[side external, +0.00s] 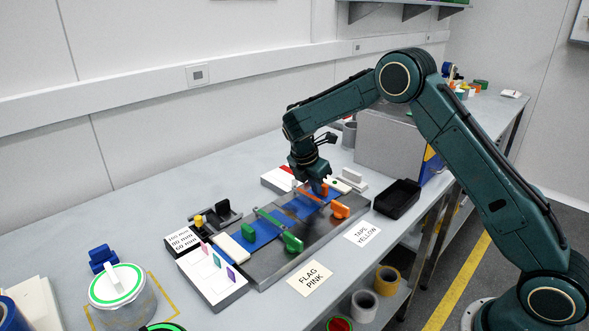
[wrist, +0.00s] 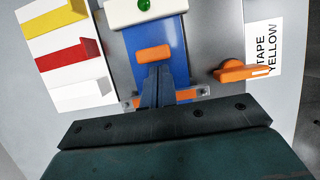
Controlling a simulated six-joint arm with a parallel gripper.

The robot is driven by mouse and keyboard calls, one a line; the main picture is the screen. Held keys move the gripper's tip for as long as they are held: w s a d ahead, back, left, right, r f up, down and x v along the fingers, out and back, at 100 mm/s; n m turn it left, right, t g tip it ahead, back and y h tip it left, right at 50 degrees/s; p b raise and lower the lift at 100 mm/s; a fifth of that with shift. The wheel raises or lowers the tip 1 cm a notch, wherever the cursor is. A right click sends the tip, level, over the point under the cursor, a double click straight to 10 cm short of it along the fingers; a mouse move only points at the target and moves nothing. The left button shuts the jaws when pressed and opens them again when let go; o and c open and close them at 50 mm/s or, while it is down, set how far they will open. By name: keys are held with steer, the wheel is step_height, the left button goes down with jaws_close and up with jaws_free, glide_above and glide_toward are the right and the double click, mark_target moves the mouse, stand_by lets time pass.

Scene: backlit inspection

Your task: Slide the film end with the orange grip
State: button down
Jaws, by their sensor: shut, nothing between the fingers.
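A blue film strip (side external: 268,231) lies along a grey plate and also shows in the wrist view (wrist: 175,45). A small orange grip (wrist: 153,53) stands on the film; in the side view it is a small orange patch (side external: 325,189) beside my fingers. My gripper (wrist: 158,68) is shut and empty, its fingertips at the near edge of the orange grip. Whether they touch it, I cannot tell. In the side view my gripper (side external: 317,187) is low over the film. An orange clamp bar crosses the film behind the fingers, with an orange knob (wrist: 240,70) to the right.
A green grip (side external: 248,231) and a green clamp knob (side external: 292,242) are at the film's other part. A white block with a green dot (wrist: 144,12) lies beyond the orange grip. A black tray (side external: 397,198) and a yellow-tape card (side external: 363,234) are to the right.

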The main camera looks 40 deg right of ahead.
steer(key=shift+d, duration=1.5)
steer(key=shift+a+r, duration=0.1)
steer(key=shift+r, duration=0.05)
steer(key=v, duration=0.9)
steer(key=shift+r, duration=0.4)
steer(key=shift+a, duration=0.1)
